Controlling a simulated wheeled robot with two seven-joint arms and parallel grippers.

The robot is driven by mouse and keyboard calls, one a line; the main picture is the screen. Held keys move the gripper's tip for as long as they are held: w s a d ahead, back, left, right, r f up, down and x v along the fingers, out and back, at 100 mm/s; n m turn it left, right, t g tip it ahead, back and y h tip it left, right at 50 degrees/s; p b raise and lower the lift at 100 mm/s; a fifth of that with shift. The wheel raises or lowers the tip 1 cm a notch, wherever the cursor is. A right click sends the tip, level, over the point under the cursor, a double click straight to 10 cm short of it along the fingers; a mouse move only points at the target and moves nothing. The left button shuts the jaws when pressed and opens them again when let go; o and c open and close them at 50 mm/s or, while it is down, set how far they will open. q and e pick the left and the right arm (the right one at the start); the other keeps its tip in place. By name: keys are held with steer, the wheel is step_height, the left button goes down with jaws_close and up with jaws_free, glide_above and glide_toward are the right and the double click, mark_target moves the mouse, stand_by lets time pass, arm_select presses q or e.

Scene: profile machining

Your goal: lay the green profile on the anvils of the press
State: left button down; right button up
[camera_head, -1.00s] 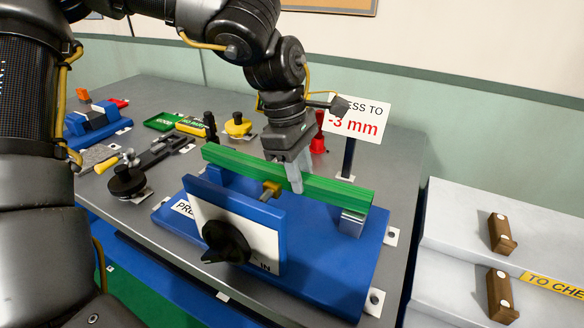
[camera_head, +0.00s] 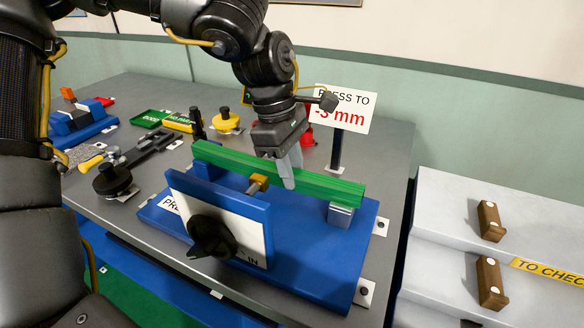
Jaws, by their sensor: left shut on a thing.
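The long green profile (camera_head: 325,187) lies across the blue press (camera_head: 320,275), behind its upright front plate. Its right end is over a silver anvil (camera_head: 341,214), and I see no clear gap there. Its left end is above a blue block, and the front plate hides part of that support. The brass ram tip (camera_head: 258,183) is in front of the profile's middle; I cannot tell whether they touch. My left gripper (camera_head: 289,172) points down and is shut on the profile, right of its middle. My right gripper is not in view.
A dark knob (camera_head: 212,236) sits on the press front. Behind stands a "PRESS TO -3 mm" sign (camera_head: 342,108). Grey steps (camera_head: 470,215) with brown blocks stand at right.

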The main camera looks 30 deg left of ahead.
arm_select(q)
steer(key=shift+f, duration=0.1)
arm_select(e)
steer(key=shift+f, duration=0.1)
arm_select(q)
steer(key=c, duration=1.1)
jaws_free()
steer(key=shift+o, duration=0.2)
steer(key=p+v, duration=0.1)
steer(key=v, duration=0.9)
steer(key=shift+w, duration=0.1)
steer(key=shift+r, duration=0.45)
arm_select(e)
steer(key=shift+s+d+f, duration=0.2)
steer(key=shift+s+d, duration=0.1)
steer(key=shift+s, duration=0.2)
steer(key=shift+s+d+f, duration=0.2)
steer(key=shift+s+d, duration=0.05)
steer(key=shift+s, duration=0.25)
